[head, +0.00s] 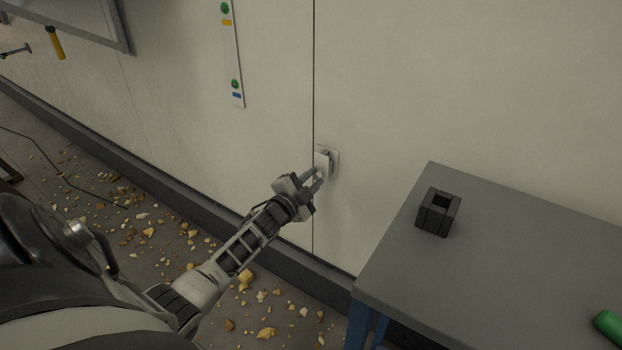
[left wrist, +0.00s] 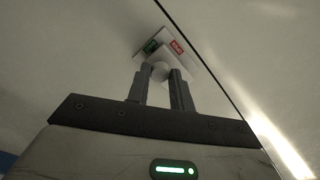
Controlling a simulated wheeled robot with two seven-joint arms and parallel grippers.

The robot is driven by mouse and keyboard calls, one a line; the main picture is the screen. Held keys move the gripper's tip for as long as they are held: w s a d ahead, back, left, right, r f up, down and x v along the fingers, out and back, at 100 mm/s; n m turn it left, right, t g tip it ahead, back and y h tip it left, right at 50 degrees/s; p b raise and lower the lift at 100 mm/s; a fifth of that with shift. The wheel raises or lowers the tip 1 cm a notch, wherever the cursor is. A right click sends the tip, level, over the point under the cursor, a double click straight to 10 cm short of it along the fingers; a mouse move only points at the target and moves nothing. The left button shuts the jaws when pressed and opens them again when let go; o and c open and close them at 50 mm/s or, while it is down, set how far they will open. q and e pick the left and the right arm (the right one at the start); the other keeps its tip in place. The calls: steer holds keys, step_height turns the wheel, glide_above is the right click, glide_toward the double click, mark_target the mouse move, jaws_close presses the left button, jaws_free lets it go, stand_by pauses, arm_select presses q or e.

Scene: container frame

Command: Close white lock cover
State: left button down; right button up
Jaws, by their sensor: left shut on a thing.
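The white lock cover (head: 322,163) is on the pale wall, beside a vertical seam. It stands out from a small square plate (head: 334,157) on the wall. My left gripper (head: 316,180) reaches it from the lower left, with its fingertips at the cover. In the left wrist view the two fingers of the gripper (left wrist: 161,80) are shut on a round whitish part of the lock cover (left wrist: 159,71). Behind it, the plate bears a green label (left wrist: 150,46) and a red label (left wrist: 177,46). How far the cover stands from its closed position is hard to tell. My right gripper is not seen.
A grey table (head: 500,240) stands at the right, with a dark hollow block (head: 438,211) and a green object (head: 607,326) on it. A strip with green buttons (head: 232,55) is on the wall above left. Yellowish rubble (head: 150,232) litters the floor.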

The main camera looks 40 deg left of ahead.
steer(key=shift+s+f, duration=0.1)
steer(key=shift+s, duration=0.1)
arm_select(q)
steer(key=c, duration=1.2)
jaws_free()
steer(key=shift+c, duration=0.2)
steer(key=s+d+p, duration=0.2)
steer(key=s+p, duration=0.1)
steer(key=s, duration=1.3)
steer(key=shift+p, duration=0.3)
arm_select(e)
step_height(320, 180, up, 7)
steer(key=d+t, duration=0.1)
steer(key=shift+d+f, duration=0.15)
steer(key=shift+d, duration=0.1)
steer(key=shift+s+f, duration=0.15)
